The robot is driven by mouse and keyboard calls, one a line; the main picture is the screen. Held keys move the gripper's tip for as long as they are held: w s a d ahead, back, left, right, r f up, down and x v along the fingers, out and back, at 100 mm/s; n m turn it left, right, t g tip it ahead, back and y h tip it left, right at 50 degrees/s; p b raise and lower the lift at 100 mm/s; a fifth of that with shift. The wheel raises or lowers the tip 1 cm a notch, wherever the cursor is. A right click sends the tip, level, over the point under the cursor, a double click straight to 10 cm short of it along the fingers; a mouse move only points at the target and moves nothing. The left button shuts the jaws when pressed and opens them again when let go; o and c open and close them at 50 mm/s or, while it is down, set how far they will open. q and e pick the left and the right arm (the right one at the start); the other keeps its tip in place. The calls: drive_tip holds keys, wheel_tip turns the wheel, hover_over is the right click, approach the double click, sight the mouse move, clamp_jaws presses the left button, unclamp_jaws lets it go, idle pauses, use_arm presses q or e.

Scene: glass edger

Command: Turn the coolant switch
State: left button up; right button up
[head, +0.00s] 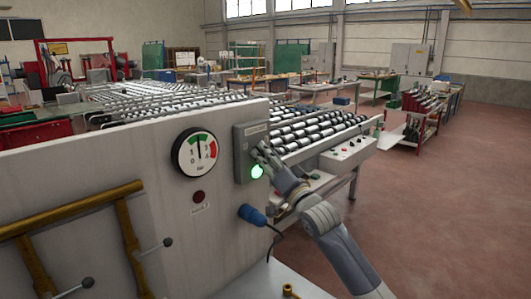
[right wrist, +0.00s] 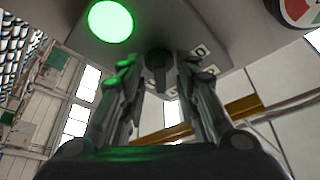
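The coolant switch is a dark knob (right wrist: 157,62) on a grey control box (head: 240,152) fixed to the machine's front panel. In the head view the knob is hidden behind my right gripper (head: 264,153). In the right wrist view the two fingers stand apart, one on each side of the knob. I cannot tell whether they touch it. White position labels (right wrist: 203,51) lie beside the knob. A lit green lamp (head: 257,171) is just below the gripper; it also shows in the right wrist view (right wrist: 111,21). My left gripper is not in view.
A pressure gauge (head: 196,152) and a dark red button (head: 198,197) are left of the box. A blue plug (head: 252,215) with a cable sticks out below it. A roller conveyor (head: 318,131) lies behind. The floor (head: 440,200) at right is clear.

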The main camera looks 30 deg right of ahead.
drive_tip(key=shift+w, duration=0.25)
clamp_jaws()
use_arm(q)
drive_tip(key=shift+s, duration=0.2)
